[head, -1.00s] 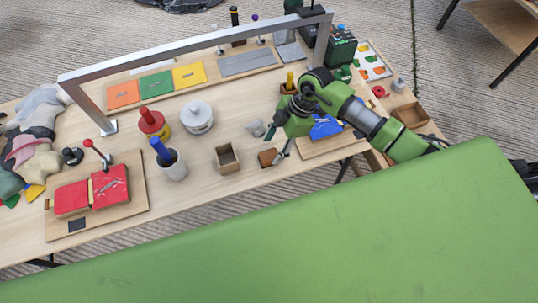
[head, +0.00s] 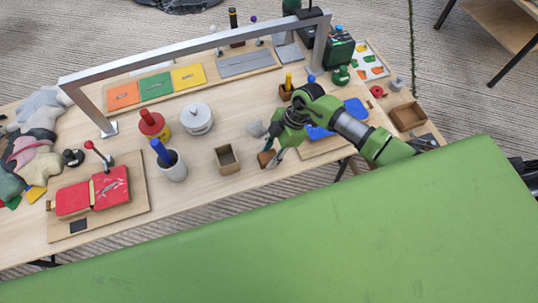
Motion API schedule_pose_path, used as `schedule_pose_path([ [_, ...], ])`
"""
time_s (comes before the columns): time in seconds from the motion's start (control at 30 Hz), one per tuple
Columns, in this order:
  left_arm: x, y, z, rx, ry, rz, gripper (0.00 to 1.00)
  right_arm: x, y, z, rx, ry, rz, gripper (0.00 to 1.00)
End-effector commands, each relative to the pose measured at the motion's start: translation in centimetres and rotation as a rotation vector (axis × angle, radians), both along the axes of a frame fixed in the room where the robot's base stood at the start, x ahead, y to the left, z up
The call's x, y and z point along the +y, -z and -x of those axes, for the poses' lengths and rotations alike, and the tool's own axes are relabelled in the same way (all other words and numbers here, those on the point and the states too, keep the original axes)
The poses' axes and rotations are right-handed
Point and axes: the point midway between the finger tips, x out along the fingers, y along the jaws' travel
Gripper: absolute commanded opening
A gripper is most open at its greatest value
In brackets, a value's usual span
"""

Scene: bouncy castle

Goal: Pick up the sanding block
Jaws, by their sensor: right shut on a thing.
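The sanding block (head: 264,157) is a small brown block near the front edge of the table, right of an open wooden box. My right gripper (head: 268,158) reaches down over it from the right and is shut on it. The fingers partly hide the block, and it looks slightly tilted. I cannot tell whether it still touches the tabletop. My left gripper is not in view.
The open wooden box (head: 228,159) stands close left of the block. A grey piece (head: 256,129) lies just behind it. A board with a blue item (head: 320,131) is to the right. A metal frame (head: 200,45) spans the table's back.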

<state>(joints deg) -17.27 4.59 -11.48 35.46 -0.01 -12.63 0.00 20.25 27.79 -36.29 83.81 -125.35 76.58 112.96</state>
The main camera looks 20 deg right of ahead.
Motion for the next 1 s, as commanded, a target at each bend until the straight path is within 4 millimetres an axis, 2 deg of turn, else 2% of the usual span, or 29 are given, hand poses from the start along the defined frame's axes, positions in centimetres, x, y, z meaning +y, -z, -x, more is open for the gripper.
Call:
schedule_pose_path([
  [0.2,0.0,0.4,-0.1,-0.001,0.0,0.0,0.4,0.0,-0.8,-0.1,-0.002,0.0,0.0,0.07],
  [0.37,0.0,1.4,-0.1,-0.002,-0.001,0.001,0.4,-0.1,-3.0,-0.2,-0.008,-0.002,0.0,0.07],
  [0.7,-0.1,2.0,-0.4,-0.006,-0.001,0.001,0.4,0.5,-9.3,5.5,-0.004,-0.005,0.001,0.07],
  [1.0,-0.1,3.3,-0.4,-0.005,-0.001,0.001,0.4,1.1,-11.7,11.3,-0.001,-0.003,0.0,0.07],
])
